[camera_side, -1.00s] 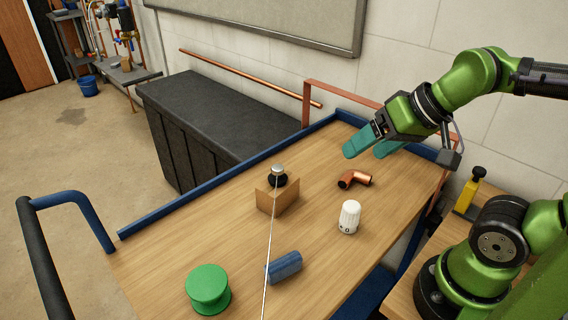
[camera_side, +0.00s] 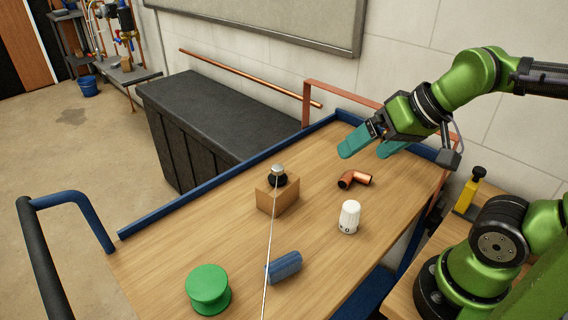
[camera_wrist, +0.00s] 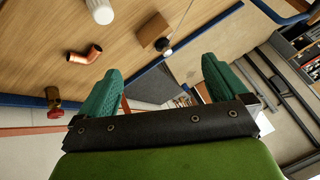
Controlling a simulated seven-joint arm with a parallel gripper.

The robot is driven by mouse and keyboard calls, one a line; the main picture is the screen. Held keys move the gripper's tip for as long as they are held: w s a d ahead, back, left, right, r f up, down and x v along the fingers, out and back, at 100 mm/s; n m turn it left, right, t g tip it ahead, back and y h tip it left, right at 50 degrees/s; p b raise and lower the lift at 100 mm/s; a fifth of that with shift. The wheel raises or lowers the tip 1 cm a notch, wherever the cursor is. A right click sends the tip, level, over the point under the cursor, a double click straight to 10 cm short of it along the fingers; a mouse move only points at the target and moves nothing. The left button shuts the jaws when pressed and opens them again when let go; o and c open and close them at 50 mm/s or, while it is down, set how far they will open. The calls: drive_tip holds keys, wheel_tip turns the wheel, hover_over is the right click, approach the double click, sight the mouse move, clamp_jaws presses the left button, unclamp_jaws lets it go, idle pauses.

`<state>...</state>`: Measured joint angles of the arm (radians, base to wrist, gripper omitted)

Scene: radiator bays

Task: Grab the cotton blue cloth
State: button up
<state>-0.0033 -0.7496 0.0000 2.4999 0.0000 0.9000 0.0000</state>
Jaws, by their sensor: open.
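The blue cloth (camera_side: 284,266) looks like a small rolled bundle. It lies on the wooden tabletop near the front middle in the side view, right of a green spool. I cannot make it out in the wrist view. My gripper (camera_side: 372,148) is above the back right part of the table, well apart from the cloth. Its two teal fingers are spread with nothing between them. The fingers also show in the wrist view (camera_wrist: 160,88).
The wooden table (camera_side: 165,255) has a raised blue rim. On it stand a green spool (camera_side: 208,288), a brown block (camera_side: 277,196) with a black and silver fitting, a copper elbow (camera_side: 354,179) and a white valve head (camera_side: 349,216). A thin pale line crosses the side view before the block.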

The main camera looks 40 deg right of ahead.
sight(283, 260)
drive_tip(key=w+a+f+n+g+h, duration=0.1)
drive_tip(key=w+a+f+g, duration=0.25)
drive_tip(key=a, duration=0.45)
drive_tip(key=w+a+f+n+g+h, duration=0.1)
drive_tip(key=w+a+f+g, duration=0.25)
drive_tip(key=a, duration=0.45)
drive_tip(key=shift+m, duration=0.3)
drive_tip(key=f, duration=1.1)
drive_tip(key=shift+s+d, duration=0.1)
drive_tip(key=shift+s, duration=0.15)
drive_tip(key=shift+s+d+f, duration=0.1)
drive_tip(key=shift+s+f, duration=0.05)
drive_tip(key=shift+f, duration=1.25)
drive_tip(key=shift+s+f, duration=0.15)
drive_tip(key=shift+f, duration=1.2)
drive_tip(key=c, duration=0.8)
